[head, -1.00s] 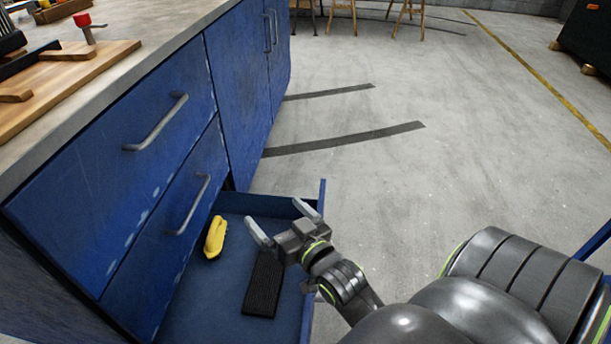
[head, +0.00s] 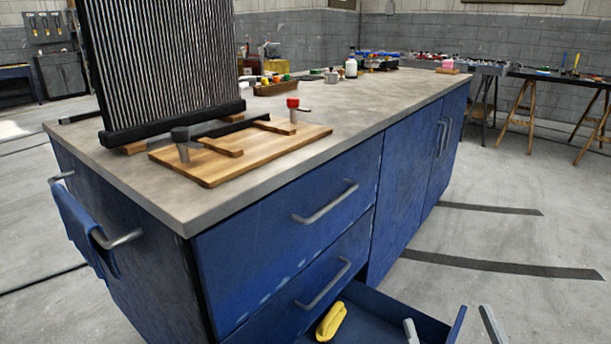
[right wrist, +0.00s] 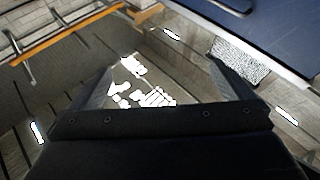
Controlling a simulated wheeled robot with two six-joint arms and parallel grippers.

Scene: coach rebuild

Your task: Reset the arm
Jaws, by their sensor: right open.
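My right gripper (head: 450,326) shows only its two grey fingertips at the bottom edge of the head view, beside the open bottom drawer (head: 392,318). The fingers are spread apart with nothing between them. In the right wrist view the two fingers (right wrist: 168,88) also stand wide apart and empty. A yellow object (head: 331,321) lies in the drawer, to the left of the fingertips. My right arm is below the head view's lower edge. My left gripper is not in view.
A blue cabinet with a grey worktop (head: 352,128) fills the middle. On it are a wooden board (head: 240,156), a tall ribbed radiator-like panel (head: 160,60) and small bottles and jars. The pulled-out drawer juts into the floor area. Floor (head: 520,235) on the right is clear.

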